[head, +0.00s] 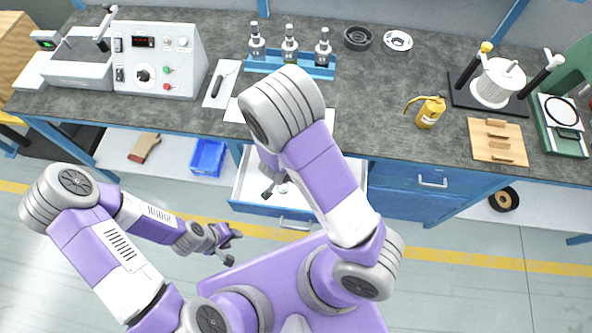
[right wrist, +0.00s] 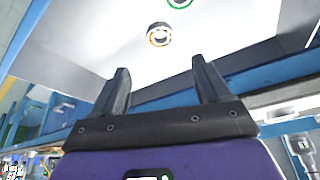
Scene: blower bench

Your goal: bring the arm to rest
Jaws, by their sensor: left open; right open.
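My left gripper (head: 233,248) is open and empty, low over the floor in front of the bench in the head view. My right arm reaches up across the middle of the head view, and its gripper (head: 274,188) is over the open drawer (head: 244,190), partly hidden by my own arm. In the right wrist view the right gripper (right wrist: 162,82) has its two dark fingers wide apart with nothing between them. Beyond them lie a dark ring with orange marks (right wrist: 159,35) and a green-edged ring (right wrist: 179,2) on a white surface.
The blue bench's drawer stands pulled out below the grey top. On the top are a control box (head: 158,60), a blue rack (head: 290,66) with several metal fittings, a yellow bottle (head: 430,112) and a wooden board (head: 497,142). A blue bin (head: 208,157) sits on the lower shelf.

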